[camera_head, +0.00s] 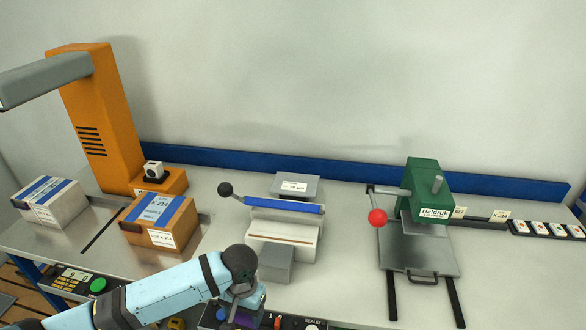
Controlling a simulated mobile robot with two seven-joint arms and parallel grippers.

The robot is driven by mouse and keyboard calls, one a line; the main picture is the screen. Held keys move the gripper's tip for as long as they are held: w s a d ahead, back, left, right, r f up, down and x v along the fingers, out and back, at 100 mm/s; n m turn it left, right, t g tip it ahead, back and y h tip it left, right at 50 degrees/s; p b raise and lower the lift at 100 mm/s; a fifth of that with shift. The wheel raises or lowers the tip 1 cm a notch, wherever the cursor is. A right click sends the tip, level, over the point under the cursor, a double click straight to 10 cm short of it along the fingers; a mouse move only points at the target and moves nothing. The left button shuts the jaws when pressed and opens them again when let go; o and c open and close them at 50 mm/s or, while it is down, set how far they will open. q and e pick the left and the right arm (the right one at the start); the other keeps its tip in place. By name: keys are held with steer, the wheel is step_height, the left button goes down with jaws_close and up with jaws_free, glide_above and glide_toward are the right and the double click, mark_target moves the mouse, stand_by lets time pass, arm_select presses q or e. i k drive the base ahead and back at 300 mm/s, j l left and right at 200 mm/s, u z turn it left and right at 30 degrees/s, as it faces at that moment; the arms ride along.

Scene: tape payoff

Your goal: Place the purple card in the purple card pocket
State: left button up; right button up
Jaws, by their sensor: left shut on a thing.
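My left arm comes in from the lower left, and my left gripper (242,298) is at the bottom centre, pointing down over the front control panel. It is shut on a small purple thing (243,316) that looks like the purple card; the gripper and the picture's lower edge hide much of it. I cannot make out the purple card pocket. My right gripper is not in view.
A white sealer with a blue bar (284,207) stands behind the gripper. A brown box (160,222) and a white box (50,203) are at left, near an orange column (92,120). A green press (430,190) with a red knob stands at right.

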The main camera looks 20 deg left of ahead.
mark_target(22, 207)
steer(key=j+u, duration=0.15)
steer(key=j, duration=2.1)
steer(key=j+u, duration=0.15)
steer(key=j, duration=2.15)
